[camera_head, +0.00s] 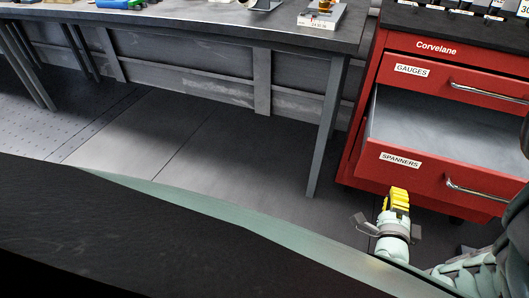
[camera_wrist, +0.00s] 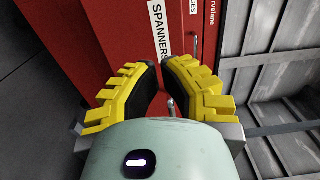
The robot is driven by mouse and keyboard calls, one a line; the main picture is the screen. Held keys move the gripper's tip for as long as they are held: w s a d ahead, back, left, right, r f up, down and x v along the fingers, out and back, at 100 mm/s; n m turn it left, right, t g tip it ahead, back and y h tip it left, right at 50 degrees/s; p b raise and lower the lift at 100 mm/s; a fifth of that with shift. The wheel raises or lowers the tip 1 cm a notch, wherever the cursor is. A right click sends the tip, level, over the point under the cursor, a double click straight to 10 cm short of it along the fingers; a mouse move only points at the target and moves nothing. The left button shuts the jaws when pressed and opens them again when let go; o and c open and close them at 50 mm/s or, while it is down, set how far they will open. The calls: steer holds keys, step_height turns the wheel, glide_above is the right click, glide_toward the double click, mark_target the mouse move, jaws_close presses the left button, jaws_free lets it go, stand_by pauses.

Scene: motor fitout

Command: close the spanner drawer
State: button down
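The spanner drawer (camera_head: 425,183), with a red front labelled "SPANNERS" and a silver bar handle (camera_head: 480,192), is pulled out of the red cabinet. Its grey inside looks empty where it shows. My gripper (camera_head: 399,193), with yellow ribbed fingers, is in front of the drawer's front, left of the handle. I cannot tell whether it touches. In the wrist view, the finger tips (camera_wrist: 162,68) are close together with nothing visible held, and the red front with its "SPANNERS" label (camera_wrist: 159,32) lies beyond them.
The gauges drawer (camera_head: 425,75) above looks shut. Several small items stand on the cabinet's dark top. A grey workbench (camera_head: 200,22) stands to the left, its leg (camera_head: 325,130) near the cabinet. The floor (camera_head: 200,150) between bench and robot is clear.

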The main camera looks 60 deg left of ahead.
steer(key=b, duration=0.4)
glide_toward(395, 159)
steer(key=x, duration=0.5)
steer(key=shift+w, duration=0.15)
steer(key=shift+b+x, duration=0.45)
steer(key=shift+x, duration=1)
steer(key=shift+w+a, duration=0.1)
